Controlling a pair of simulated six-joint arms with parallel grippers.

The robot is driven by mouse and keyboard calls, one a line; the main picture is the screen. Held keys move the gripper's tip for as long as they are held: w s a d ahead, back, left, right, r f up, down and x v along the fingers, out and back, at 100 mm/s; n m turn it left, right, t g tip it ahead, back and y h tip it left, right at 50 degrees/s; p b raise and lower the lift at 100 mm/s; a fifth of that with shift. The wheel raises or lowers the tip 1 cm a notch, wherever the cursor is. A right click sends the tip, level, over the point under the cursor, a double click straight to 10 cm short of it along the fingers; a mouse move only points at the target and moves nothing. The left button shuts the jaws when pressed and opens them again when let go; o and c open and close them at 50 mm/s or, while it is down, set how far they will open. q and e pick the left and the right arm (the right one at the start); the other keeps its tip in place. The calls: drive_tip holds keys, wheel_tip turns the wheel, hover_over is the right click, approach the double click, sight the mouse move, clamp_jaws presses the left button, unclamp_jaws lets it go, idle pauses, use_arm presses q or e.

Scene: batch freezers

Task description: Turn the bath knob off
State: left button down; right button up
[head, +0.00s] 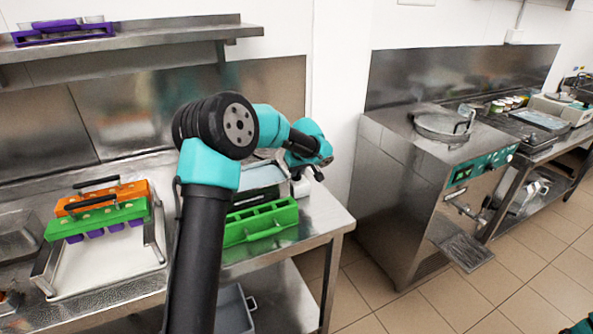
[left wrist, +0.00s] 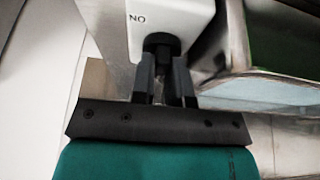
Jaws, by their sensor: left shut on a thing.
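The bath knob (left wrist: 161,42) is a black knob on a white housing (left wrist: 143,18) marked with the letters "ON", which appear upside down in the left wrist view. My left gripper (left wrist: 163,68) has its two dark fingers shut on the knob. In the head view the left gripper (head: 312,170) is at the right end of the left counter, at the white housing (head: 301,187). There the arm hides the knob, and I cannot read which way it is turned.
A bath with a metal rim (head: 262,174) stands beside the housing. A green mould (head: 262,222) lies in front of it. Orange (head: 130,190) and green (head: 100,218) moulds sit over a white-bottomed tray (head: 105,262). A steel batch freezer (head: 392,200) stands across a floor gap.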

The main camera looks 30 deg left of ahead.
use_arm(q)
drive_tip(key=shift+d+f, duration=0.1)
drive_tip(key=shift+f, duration=0.15)
drive_tip(key=c, duration=1.1)
unclamp_jaws()
drive_tip(key=shift+r, duration=0.2)
drive_tip(key=shift+s+d+r, duration=0.1)
drive_tip(key=shift+r, duration=0.35)
drive_tip(key=v, duration=1.6)
drive_tip(key=shift+r, duration=0.15)
